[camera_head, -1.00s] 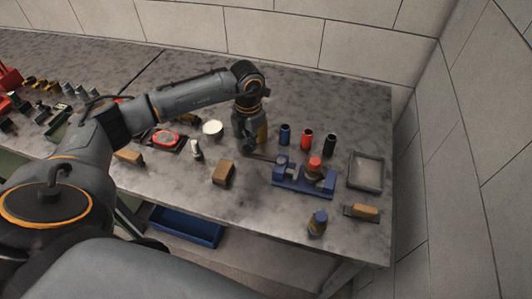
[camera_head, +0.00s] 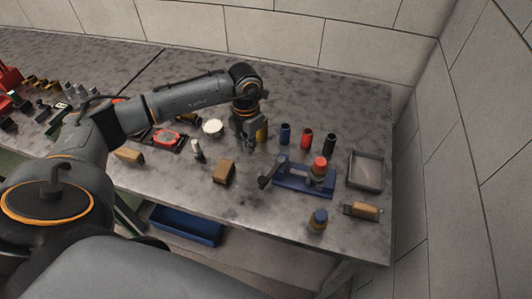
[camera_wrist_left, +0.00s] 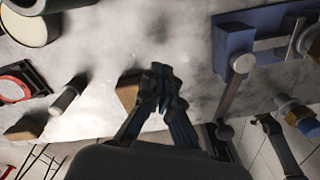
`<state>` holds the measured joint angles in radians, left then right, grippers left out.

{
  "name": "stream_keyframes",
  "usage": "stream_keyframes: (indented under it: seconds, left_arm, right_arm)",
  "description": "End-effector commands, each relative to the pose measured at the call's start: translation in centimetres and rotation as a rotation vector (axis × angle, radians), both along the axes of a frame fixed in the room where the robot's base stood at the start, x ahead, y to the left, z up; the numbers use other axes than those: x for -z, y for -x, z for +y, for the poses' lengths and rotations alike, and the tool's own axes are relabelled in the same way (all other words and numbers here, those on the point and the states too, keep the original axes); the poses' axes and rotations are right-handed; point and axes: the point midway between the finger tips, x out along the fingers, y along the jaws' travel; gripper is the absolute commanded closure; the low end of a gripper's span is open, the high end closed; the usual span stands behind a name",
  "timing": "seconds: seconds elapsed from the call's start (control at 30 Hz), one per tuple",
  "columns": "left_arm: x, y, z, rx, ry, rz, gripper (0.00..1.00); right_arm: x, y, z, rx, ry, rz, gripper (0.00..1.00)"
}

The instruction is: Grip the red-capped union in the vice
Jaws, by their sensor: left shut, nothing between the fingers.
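The blue vice (camera_head: 300,188) stands on the right part of the bench, and its dark handle (camera_head: 267,178) sticks out at its left end, tilted toward the front. The red-capped union (camera_head: 319,170) is upright at the right part of the vice; whether both jaws touch it I cannot tell. In the left wrist view the vice (camera_wrist_left: 233,45) is at the upper right, with its handle (camera_wrist_left: 229,95) pointing down. My left gripper (camera_head: 248,147) is shut and empty above the bench, left of and behind the vice; its closed fingertips show in the wrist view (camera_wrist_left: 160,75).
Blue (camera_head: 285,134), red (camera_head: 306,139) and black (camera_head: 330,145) cylinders stand behind the vice. A grey tray (camera_head: 366,187) is to the right. A blue-capped fitting (camera_head: 317,221) and brush (camera_head: 363,211) are in front. A brown block (camera_head: 224,172) lies left.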

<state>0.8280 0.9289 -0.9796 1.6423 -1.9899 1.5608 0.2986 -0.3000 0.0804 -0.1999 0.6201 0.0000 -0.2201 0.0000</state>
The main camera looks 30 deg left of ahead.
Motion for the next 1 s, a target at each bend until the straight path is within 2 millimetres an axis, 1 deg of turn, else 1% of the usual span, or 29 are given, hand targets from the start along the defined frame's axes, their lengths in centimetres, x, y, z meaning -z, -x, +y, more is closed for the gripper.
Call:
stream_keyframes:
  seconds: [0.33, 0.77, 0.87, 1.0]
  left_arm:
    - [0.0, -0.2, 0.0, 0.0, 0.0, -0.001, 1.0]
    - [0.0, -1.5, 0.3, 0.0, 0.0, 0.0, 1.0]
    - [-0.3, -1.5, 0.3, 0.0, 0.0, 0.0, 1.0]
    - [-1.2, -1.5, 0.3, 0.0, 0.0, -0.001, 1.0]
  right_arm:
    - [0.1, 0.0, 0.0, 0.0, 0.0, 0.0, 0.6]
    - [1.0, 0.0, 0.0, 0.0, 0.0, 0.0, 0.6]
    - [0.8, 0.0, 0.0, 0.0, 0.0, 0.0, 0.6]
    - [0.1, 0.0, 0.0, 0.0, 0.0, 0.0, 0.6]
